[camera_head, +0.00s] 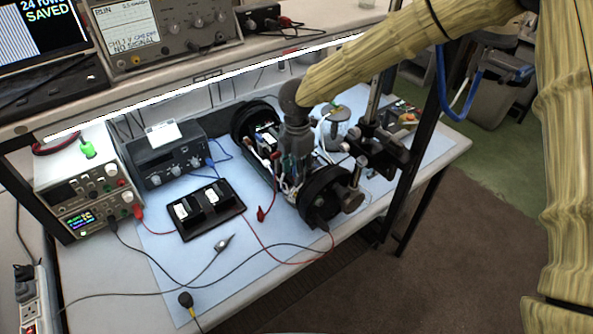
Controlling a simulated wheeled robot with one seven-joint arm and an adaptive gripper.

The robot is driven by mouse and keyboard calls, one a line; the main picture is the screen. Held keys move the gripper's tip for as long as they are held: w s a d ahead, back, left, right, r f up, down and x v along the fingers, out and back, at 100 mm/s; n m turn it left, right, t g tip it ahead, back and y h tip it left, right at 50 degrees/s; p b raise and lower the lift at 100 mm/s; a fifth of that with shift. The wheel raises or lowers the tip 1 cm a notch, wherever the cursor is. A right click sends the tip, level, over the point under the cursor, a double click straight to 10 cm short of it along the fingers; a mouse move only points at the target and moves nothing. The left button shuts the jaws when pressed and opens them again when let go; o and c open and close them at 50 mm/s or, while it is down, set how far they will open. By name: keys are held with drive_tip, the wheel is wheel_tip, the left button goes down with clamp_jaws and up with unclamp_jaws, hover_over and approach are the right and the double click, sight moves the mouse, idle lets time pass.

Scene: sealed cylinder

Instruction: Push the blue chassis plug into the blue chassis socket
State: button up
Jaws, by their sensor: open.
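An open-framed cylinder (322,181) with black round end caps lies on the bench. Boards, white parts and wires show inside it. My gripper (291,183) points down over the middle of the cylinder, with its jaws apart. The gripper hides part of the cylinder's inside. I cannot make out the blue chassis plug or the blue chassis socket. They are too small to tell or hidden behind my gripper. I cannot tell whether the jaws touch anything.
Power supplies (88,190) and a bench instrument (165,158) stand at the left. Loose leads cross the blue mat (262,288). A shelf overhangs the back.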

idle(0.4)
clamp_jaws()
drive_tip(key=shift+r+p, duration=0.25)
drive_tip(key=shift+p, duration=0.05)
drive_tip(key=shift+r+p, duration=1.9)
drive_tip(key=shift+r, duration=0.8)
drive_tip(key=shift+s+a, duration=0.1)
